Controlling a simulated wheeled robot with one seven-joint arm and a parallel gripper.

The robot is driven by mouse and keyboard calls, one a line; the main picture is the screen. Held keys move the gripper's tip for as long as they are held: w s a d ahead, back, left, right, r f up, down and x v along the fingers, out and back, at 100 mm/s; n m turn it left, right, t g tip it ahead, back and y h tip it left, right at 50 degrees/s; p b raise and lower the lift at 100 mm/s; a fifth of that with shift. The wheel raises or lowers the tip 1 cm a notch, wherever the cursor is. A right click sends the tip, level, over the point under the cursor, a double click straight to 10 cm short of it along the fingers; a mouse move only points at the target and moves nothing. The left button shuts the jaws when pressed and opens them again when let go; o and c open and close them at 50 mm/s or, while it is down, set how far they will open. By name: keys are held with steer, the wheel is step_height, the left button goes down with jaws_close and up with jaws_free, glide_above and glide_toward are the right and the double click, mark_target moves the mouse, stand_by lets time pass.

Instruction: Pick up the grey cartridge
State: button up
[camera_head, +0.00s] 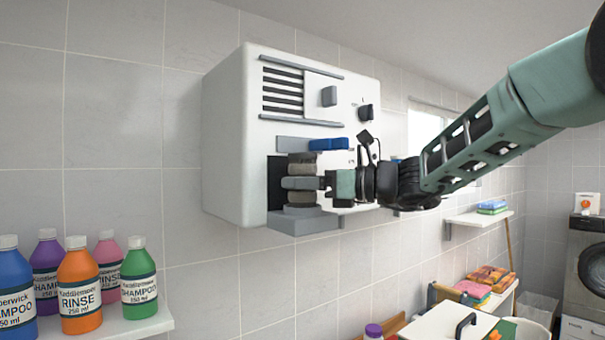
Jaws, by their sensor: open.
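The grey cartridge (303,163) stands upright in a dark opening low on the front of a white wall-mounted unit (228,150), above a grey ledge (302,225). My gripper (302,183) reaches in from the right, level with the cartridge's middle. One grey finger crosses in front of the cartridge and hides its middle band; the upper and lower parts show. The jaws are open; the other finger is hidden, and I cannot tell whether either finger touches the cartridge.
A blue bar (328,144) and a grey bar (292,144) sit just above the opening. A grey knob (329,96) and a black knob (365,113) stick out higher up. Several bottles stand on a shelf (118,329) at lower left. A washer (592,268) is far right.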

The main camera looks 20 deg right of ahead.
steer(key=c, duration=0.6)
steer(key=shift+r, duration=0.1)
steer(key=shift+c, duration=0.2)
